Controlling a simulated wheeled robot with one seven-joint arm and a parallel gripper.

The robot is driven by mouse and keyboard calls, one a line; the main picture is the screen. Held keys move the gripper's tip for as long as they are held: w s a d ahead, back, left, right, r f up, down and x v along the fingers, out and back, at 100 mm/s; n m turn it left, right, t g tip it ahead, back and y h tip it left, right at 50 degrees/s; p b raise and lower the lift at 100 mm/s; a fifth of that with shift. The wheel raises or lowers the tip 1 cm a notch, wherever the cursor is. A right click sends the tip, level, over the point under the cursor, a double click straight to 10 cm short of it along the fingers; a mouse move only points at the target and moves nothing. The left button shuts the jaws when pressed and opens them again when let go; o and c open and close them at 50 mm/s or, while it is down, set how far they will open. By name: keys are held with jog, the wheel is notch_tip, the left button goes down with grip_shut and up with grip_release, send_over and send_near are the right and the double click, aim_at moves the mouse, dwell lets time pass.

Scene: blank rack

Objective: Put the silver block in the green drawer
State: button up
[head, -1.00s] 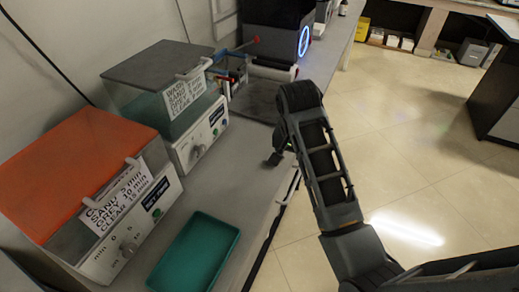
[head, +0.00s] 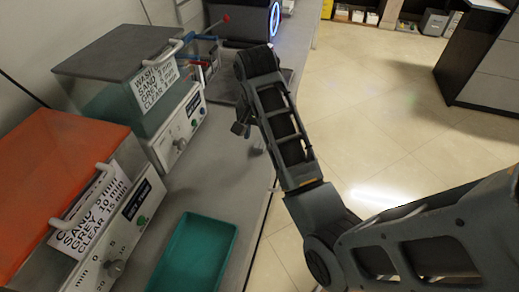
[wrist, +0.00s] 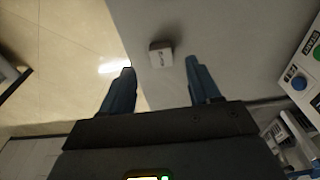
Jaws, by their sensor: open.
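A small pale silver-grey block (wrist: 161,55) with dark lettering lies on the grey counter near its edge in the wrist view. In the head view my gripper (head: 241,128) is small and partly hidden by the arm, over the counter. A green open tray (head: 232,246), the only green container in view, sits at the front of the counter.
An orange-lidded machine (head: 62,160) and a grey-lidded machine (head: 118,48) line the counter's wall side. A dark machine with a blue ring light (head: 273,18) stands at the back. The counter (head: 213,160) is bare between the tray and my gripper.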

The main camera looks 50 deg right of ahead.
aim_at(260, 144)
jog(key=f, duration=0.4)
jog(key=shift+w+d+f, duration=0.1)
jog(key=shift+w+d, duration=0.1)
jog(key=shift+d, duration=0.1)
grip_shut()
